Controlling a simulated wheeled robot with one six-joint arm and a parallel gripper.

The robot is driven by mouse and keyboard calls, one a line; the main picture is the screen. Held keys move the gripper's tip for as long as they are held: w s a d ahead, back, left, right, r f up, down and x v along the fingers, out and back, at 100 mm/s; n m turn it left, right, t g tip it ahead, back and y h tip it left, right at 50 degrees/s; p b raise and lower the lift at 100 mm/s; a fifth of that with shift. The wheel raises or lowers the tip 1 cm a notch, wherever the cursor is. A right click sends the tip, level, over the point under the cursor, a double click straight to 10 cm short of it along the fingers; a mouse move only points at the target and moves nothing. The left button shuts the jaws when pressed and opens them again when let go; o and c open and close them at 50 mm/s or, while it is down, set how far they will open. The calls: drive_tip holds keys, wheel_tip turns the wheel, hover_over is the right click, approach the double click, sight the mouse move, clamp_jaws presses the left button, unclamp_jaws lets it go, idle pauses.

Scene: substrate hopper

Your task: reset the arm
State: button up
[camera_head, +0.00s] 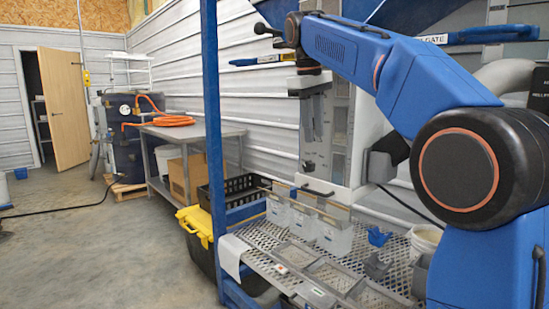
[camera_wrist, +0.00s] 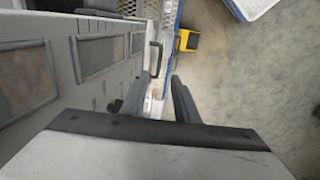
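My blue arm (camera_head: 410,85) reaches from the right side of the head view up and across to the left, with its wrist high in front of the grey hopper panel. My gripper (camera_head: 313,138) hangs from the wrist with its fingers pointing down, above the mesh table. In the wrist view my gripper (camera_wrist: 158,92) shows two dark fingers with a gap between them, and nothing is held in it. The grey panel with windows (camera_wrist: 85,60) fills the left of the wrist view, close beside the gripper.
Below stands a mesh table (camera_head: 262,236) with white bins (camera_head: 333,238), grey trays (camera_head: 335,275) and a small blue scoop (camera_head: 378,237). A blue post (camera_head: 212,130) rises left of the gripper. Open floor (camera_head: 110,250) lies left.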

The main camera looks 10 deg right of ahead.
drive_tip(key=s+d+f+m+t+y, duration=0.1)
drive_tip(key=s+d+f+m, duration=0.15)
drive_tip(key=s+f, duration=0.55)
drive_tip(key=s+d+f+m+t, duration=0.1)
drive_tip(key=s+d+f, duration=0.3)
drive_tip(key=s+f, duration=0.45)
drive_tip(key=s+d+f+m+t, duration=0.1)
drive_tip(key=s+d+f+m, duration=0.1)
drive_tip(key=s+f, duration=1.6)
wheel_tip(320, 180, down, 3)
drive_tip(key=shift+f+m+y, duration=0.1)
drive_tip(key=shift+m+y, duration=0.2)
drive_tip(key=shift+m, duration=0.55)
